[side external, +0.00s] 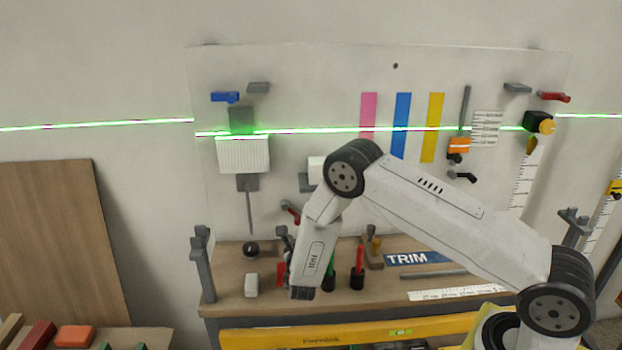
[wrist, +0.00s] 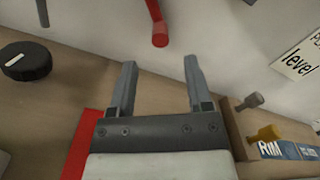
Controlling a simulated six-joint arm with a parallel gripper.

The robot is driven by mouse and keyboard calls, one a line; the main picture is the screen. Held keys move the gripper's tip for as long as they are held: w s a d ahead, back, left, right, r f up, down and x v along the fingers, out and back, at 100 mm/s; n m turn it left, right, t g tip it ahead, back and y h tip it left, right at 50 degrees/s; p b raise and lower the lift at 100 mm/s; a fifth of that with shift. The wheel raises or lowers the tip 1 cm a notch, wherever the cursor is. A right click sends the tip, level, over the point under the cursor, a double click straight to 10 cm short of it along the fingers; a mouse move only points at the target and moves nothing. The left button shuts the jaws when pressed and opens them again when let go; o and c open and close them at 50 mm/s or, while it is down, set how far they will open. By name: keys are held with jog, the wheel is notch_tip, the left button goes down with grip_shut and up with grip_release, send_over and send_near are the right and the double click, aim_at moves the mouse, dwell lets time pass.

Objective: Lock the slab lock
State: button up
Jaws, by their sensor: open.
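I cannot tell for sure which fitting is the slab lock. A red lever (wrist: 157,22) with a round end hangs from the wall ahead of my gripper; it also shows in the side view (side external: 291,211). A wooden block (wrist: 236,126) with a grey peg (wrist: 249,102) and a brass knob (wrist: 265,134) stands to the right in the wrist view. My gripper (wrist: 160,68) is open and empty, its two grey fingers apart below the red lever and not touching it. In the side view my arm mostly hides the gripper.
A black dial (wrist: 25,62) lies at the left on the wooden bench (side external: 225,285). A red piece (wrist: 84,140) is close to the left of my gripper. Red and green-handled tools stand in black holders (side external: 357,280). The wall rises just behind.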

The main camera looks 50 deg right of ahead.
aim_at(298, 225)
jog(key=shift+d, duration=0.1)
jog(key=shift+x, duration=3.8)
grip_shut()
